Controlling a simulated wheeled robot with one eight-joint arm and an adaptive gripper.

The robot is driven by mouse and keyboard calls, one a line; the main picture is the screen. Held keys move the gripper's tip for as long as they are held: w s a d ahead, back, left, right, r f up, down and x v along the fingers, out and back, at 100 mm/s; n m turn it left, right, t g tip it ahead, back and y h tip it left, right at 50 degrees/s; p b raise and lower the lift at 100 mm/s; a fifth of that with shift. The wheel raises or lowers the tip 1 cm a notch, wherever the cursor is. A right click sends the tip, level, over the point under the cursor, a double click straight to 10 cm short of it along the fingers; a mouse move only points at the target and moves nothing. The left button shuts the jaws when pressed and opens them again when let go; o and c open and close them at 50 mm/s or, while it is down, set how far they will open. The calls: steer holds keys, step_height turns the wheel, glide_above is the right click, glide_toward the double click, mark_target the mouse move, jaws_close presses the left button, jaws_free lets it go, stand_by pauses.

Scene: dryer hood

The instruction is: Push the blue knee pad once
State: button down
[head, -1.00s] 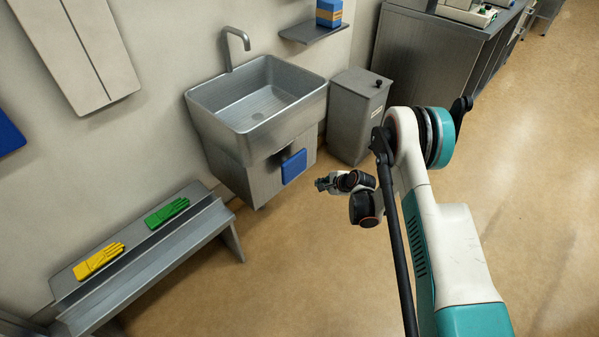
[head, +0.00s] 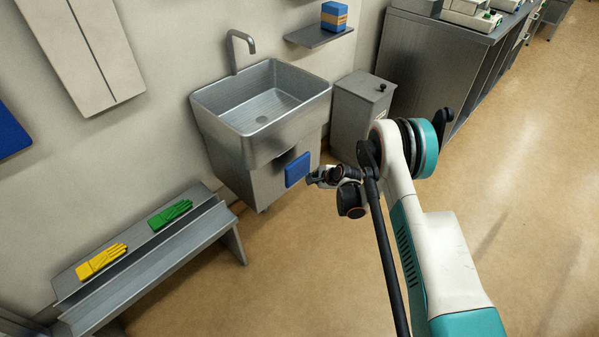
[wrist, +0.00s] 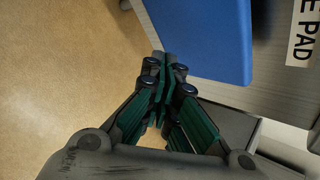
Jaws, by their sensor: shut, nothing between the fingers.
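The blue knee pad (head: 297,169) is a flat panel on the front of the steel sink cabinet, below the basin. It also shows large in the wrist view (wrist: 205,35), beside a label ending in "E PAD". My gripper (head: 310,178) is just right of the pad in the head view. In the wrist view my gripper (wrist: 166,60) is shut and empty, its fingertips close to the pad's lower edge. I cannot tell whether they touch it.
The steel sink (head: 262,100) stands against the wall, with a grey bin (head: 362,110) to its right. A bench (head: 160,250) with green gloves (head: 170,214) and yellow gloves (head: 101,262) is at left. The floor (head: 270,290) in front is clear.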

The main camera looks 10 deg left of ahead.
mark_target(301, 172)
steer(key=shift+w+a, duration=0.65)
steer(key=shift+a, duration=0.2)
steer(key=shift+w+a, duration=0.1)
stand_by(0.9)
steer(key=shift+w+a, duration=0.15)
steer(key=shift+a, duration=0.05)
steer(key=shift+w+a, duration=0.75)
steer(key=shift+a, duration=0.35)
stand_by(1.6)
steer(key=shift+s+d, duration=0.1)
steer(key=shift+d, duration=0.05)
steer(key=shift+s+d, duration=0.95)
steer(key=shift+d, duration=0.3)
steer(key=shift+d, duration=0.1)
steer(key=shift+s+d, duration=0.75)
steer(key=shift+d, duration=0.2)
steer(key=shift+s+d, duration=0.75)
steer(key=shift+d, duration=0.2)
